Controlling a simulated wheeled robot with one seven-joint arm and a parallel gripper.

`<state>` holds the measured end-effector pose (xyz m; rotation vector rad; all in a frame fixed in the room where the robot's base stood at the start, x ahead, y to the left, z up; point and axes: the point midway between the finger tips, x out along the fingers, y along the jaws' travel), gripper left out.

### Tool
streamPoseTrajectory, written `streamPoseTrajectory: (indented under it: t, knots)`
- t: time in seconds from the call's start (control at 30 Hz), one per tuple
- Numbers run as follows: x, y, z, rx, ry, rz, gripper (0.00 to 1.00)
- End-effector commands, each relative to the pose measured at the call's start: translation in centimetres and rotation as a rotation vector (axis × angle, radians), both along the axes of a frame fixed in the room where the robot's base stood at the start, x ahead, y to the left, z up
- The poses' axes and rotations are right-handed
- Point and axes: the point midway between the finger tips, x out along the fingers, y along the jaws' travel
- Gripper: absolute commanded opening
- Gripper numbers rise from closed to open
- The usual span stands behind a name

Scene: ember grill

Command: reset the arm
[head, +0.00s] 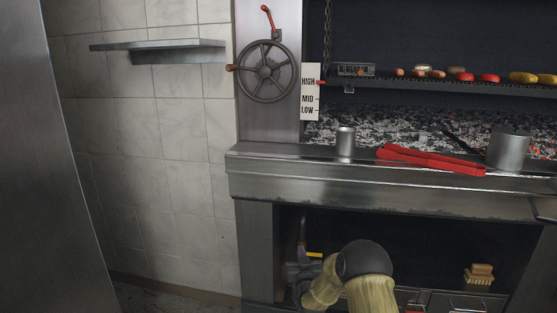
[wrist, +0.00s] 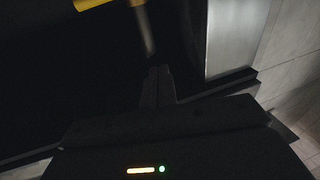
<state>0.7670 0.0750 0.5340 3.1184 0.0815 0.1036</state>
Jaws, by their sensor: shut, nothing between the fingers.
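My arm, with a dark rounded joint and beige sleeves, shows at the bottom middle of the head view, in front of the dark opening under the grill. My gripper (wrist: 157,74) shows in the wrist view as dark fingers, shut together with nothing between them. It points into the dark opening. A yellow piece with a pale rod (wrist: 97,4) lies just beyond the fingertips, apart from them as far as I can see. In the head view, my arm partly hides the area around the gripper, and the fingertips are not clear there.
The steel grill ledge (head: 300,170) runs above the opening. On it are a metal cup (head: 345,143), red tongs (head: 430,161) and a larger pot (head: 508,152). A brush (head: 479,274) sits inside at right. The crank wheel (head: 267,71) and wall shelf (head: 178,55) are higher up.

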Motion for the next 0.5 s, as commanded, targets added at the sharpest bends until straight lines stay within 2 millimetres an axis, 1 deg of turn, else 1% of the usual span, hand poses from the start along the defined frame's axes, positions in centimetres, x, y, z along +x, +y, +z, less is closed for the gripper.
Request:
streamPoseTrajectory:
  t: [0.03, 0.17, 0.27, 0.37, 0.47, 0.5]
  knots:
    - [-0.5, 0.0, 1.9, -0.011, 0.050, 0.016, 0.00]
    - [-2.5, 0.2, 4.1, -0.034, 0.208, 0.057, 0.00]
    - [-4.7, 0.2, 5.5, -0.049, 0.332, 0.079, 0.00]
    - [-7.4, -0.3, 6.9, -0.065, 0.454, 0.087, 0.00]
    - [-10.6, -1.3, 8.2, -0.075, 0.580, 0.084, 0.00]
    - [-12.1, -1.7, 8.7, -0.079, 0.630, 0.080, 0.00]
